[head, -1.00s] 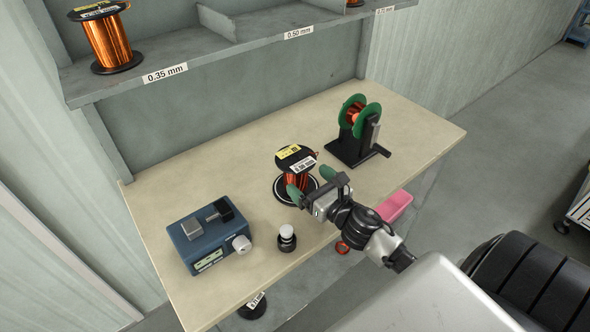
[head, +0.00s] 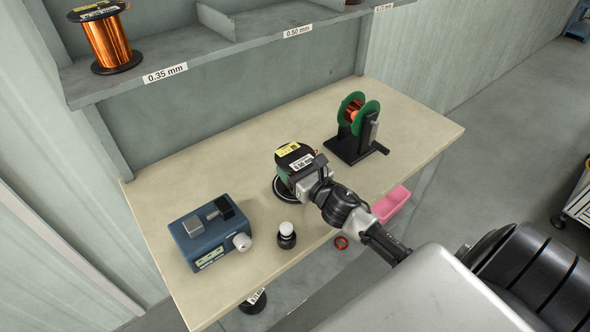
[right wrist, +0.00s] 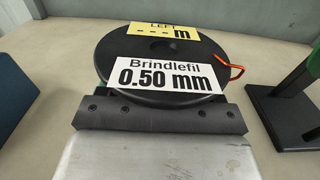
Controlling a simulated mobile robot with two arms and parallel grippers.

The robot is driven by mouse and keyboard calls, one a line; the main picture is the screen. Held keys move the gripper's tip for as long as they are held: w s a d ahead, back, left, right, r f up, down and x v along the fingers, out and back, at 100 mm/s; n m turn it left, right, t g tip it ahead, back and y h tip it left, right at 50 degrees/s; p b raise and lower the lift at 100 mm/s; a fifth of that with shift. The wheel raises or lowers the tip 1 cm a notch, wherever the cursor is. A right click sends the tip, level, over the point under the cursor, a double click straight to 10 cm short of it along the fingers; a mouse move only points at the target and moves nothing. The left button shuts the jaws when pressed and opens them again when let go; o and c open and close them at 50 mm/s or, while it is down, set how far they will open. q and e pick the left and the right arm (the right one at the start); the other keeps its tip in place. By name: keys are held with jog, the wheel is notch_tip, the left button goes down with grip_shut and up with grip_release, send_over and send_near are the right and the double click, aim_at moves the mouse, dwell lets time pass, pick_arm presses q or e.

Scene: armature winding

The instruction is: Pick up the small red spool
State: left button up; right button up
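The spool with black flanges (head: 294,153) and, in the earlier frame, reddish copper wire stands upright on the table. Its top carries a yellow label and a white "Brindlefil 0.50 mm" label, also readable on the spool in the right wrist view (right wrist: 160,50). A dark disc with a pale ring lies under it. My right gripper (head: 296,176) is at the spool's near right side, below the top flange. A green finger shows at the spool's left side. The fingers' grip is hidden by the flange. My left gripper is not in view.
A blue-grey device (head: 208,234) and a small black-and-white knob (head: 287,235) stand to the left. A green-flanged spool on a black stand (head: 355,130) stands behind right.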

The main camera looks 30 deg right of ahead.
jog(key=c, duration=0.7)
jog(key=shift+r, duration=0.15)
jog(key=shift+c, duration=0.8)
jog(key=shift+r, duration=0.15)
